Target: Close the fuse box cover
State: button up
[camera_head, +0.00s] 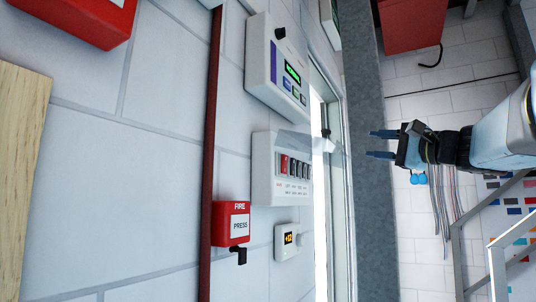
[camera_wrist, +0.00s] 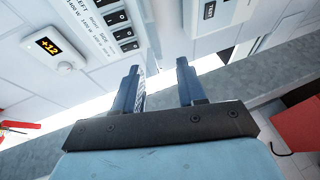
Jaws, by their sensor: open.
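The white fuse box (camera_head: 265,170) hangs on the wall, with a row of dark switches and one red one. Its clear cover (camera_head: 312,142) appears swung open, standing out from the box toward my gripper. My gripper (camera_head: 382,144) is open and empty, to the right of the cover, with a gap between them in the head view. In the wrist view, the fuse box switches (camera_wrist: 118,18) show at the top, above and left of the fingertips (camera_wrist: 158,66). The cover's outline is hard to make out there.
A display unit (camera_head: 262,70) hangs above the fuse box. A red fire press box (camera_head: 232,222) and a small thermostat (camera_head: 287,240) are below it. A dark red pipe (camera_head: 212,130) runs down on the left. A grey post (camera_head: 366,220) stands at right.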

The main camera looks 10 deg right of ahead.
aim_at(340, 145)
jog(key=x, duration=1.1)
jog(key=shift+w+a, duration=0.15)
jog(key=shift+w, duration=0.15)
jog(key=shift+c, duration=0.3)
grip_shut()
